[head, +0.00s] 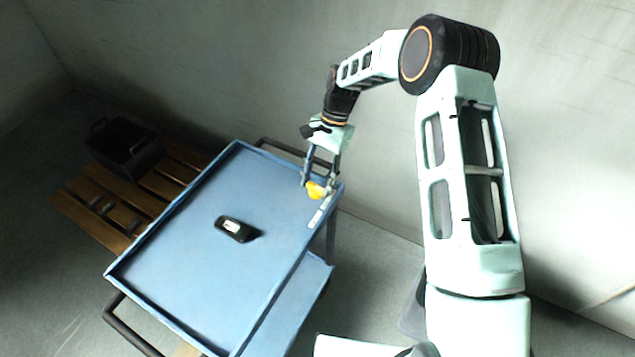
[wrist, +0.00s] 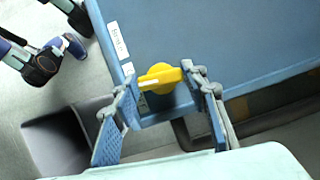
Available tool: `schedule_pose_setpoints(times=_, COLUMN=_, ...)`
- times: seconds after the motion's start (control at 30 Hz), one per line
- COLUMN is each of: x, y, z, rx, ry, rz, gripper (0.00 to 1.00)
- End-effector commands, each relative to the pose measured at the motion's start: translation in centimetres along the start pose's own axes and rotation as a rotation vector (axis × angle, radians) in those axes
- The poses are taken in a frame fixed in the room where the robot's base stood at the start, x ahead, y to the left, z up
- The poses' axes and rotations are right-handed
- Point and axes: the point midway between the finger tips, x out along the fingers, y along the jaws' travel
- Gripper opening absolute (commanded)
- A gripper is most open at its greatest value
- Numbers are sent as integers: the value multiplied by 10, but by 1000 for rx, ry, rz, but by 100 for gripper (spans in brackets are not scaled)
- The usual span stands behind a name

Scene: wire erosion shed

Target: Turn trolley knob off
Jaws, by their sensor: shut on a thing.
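The yellow trolley knob (head: 316,190) sits at the far right corner of the blue trolley (head: 225,185). In the wrist view the knob (wrist: 160,78) has a round body and a bar-shaped grip with a white mark on its left end. The bar lies nearly level across the picture. My gripper (head: 318,184) reaches down to the knob from above. In the wrist view its two fingers (wrist: 158,85) stand on either side of the knob, at the ends of the bar, and are shut on it.
A black handheld object (head: 236,229) lies on the trolley top. A white label (wrist: 118,40) is fixed on the trolley edge near the knob. A dark bin (head: 122,146) stands on a wooden pallet (head: 100,205) at the left. A wall is close behind the trolley.

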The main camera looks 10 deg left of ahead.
Motion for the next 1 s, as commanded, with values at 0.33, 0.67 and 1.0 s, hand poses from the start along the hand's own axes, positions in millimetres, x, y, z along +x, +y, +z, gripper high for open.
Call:
schedule_pose_setpoints(times=0.33, x=1, y=-3, z=0, rx=-307, ry=2, rz=127, gripper=16)
schedule_pose_setpoints(times=0.67, x=1, y=-5, z=1, rx=-582, ry=2, rz=240, gripper=16)
schedule_pose_setpoints(times=1.0, x=1, y=-5, z=2, rx=-773, ry=2, rz=320, gripper=16)
